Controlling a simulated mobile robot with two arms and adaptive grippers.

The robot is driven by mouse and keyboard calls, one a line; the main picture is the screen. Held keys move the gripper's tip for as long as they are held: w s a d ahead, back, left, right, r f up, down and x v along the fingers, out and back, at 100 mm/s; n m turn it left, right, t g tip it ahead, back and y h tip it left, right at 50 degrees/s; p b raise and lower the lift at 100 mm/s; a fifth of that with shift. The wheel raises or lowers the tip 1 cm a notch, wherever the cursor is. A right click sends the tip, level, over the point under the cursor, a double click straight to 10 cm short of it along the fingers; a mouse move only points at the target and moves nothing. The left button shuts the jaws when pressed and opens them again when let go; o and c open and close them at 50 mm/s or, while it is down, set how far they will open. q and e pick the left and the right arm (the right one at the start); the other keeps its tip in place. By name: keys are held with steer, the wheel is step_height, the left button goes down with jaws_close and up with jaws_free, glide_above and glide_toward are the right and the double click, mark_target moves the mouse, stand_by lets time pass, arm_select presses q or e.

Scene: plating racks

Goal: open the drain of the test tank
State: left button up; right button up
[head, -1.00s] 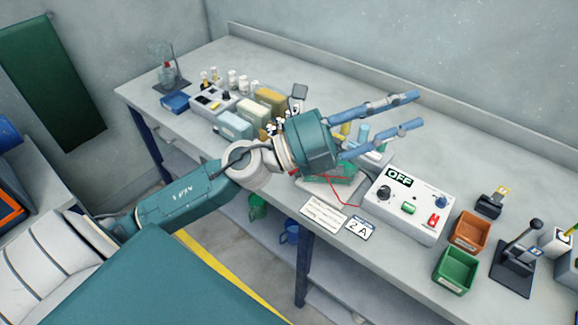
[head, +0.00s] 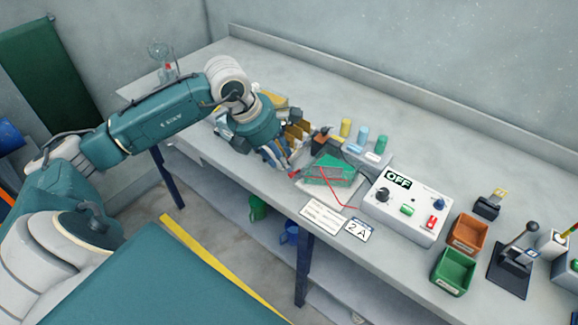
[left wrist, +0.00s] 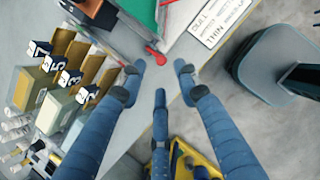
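The test tank (head: 330,171), with green contents, sits on a pale base near the bench's front edge. Its green side also shows at the top of the left wrist view (left wrist: 140,12). A small red handle (left wrist: 154,53), which looks like the drain's, sticks out at the tank's near corner; it is tiny in the head view (head: 293,172). My left gripper (head: 279,160) points down just left of the tank. In the left wrist view its blue fingers (left wrist: 159,74) are spread and empty, with the red handle just beyond their tips, apparently untouched. My right gripper is out of view.
A control box (head: 406,208) with an OFF sign stands right of the tank, joined by a red wire. A card reading 2 A (head: 357,229) lies in front. Numbered blocks (left wrist: 72,78) stand close beside the left fingers. An orange bin (head: 467,233) and green bin (head: 454,271) are farther right.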

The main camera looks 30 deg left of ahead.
mark_target(295, 173)
arm_select(q)
steer(key=p+x, duration=0.1)
steer(key=x, duration=0.5)
steer(key=shift+d+f, duration=0.1)
steer(key=shift+f, duration=0.05)
steer(key=shift+c, duration=0.5)
jaws_close()
